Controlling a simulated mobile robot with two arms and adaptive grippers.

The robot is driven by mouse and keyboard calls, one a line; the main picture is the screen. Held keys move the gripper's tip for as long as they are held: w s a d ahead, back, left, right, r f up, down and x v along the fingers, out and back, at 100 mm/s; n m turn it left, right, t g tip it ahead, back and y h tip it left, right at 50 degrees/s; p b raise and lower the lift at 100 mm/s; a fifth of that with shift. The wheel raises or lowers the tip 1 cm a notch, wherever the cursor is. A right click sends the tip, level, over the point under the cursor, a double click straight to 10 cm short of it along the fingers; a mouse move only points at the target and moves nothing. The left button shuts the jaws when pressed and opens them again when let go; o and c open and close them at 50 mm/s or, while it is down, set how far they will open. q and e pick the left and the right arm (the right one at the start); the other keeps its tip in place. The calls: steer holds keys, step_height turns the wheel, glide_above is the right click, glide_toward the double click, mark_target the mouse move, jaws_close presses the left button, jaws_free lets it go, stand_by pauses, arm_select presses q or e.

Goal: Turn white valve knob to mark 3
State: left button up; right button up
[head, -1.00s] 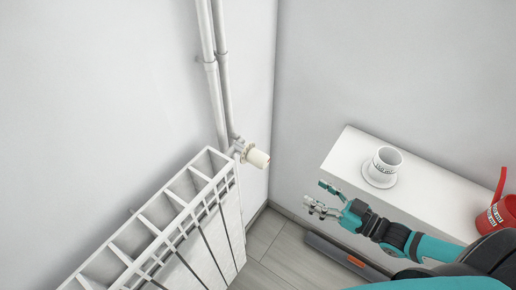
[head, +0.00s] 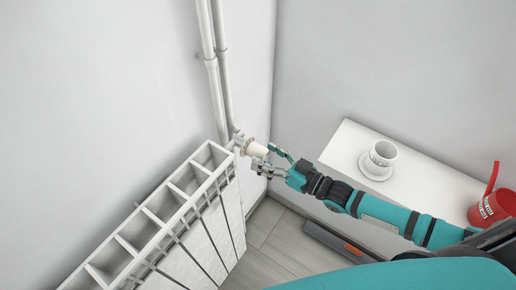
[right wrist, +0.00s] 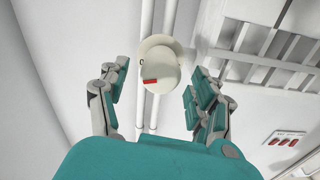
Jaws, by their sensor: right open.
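The white valve knob (head: 257,150) sits on the radiator valve at the end of the radiator, below the pipes. In the right wrist view the knob (right wrist: 160,68) shows a red mark on its rim; I cannot read any number there. My right gripper (head: 264,158) is open, with its fingertips close to the knob in the head view. In the right wrist view its fingers (right wrist: 152,98) stand left and right of the knob, with a gap on each side. My left gripper is not in view.
The white radiator (head: 165,215) stands at the left, with pipes (head: 216,75) up the wall. A white shelf (head: 340,150) at the right bears a white cup (head: 383,153) on a saucer and a red can (head: 490,208). A grey bar (head: 335,242) lies on the floor.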

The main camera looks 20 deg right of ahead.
mark_target(266, 157)
steer(key=shift+x, duration=1.65)
steer(key=c, duration=1.2)
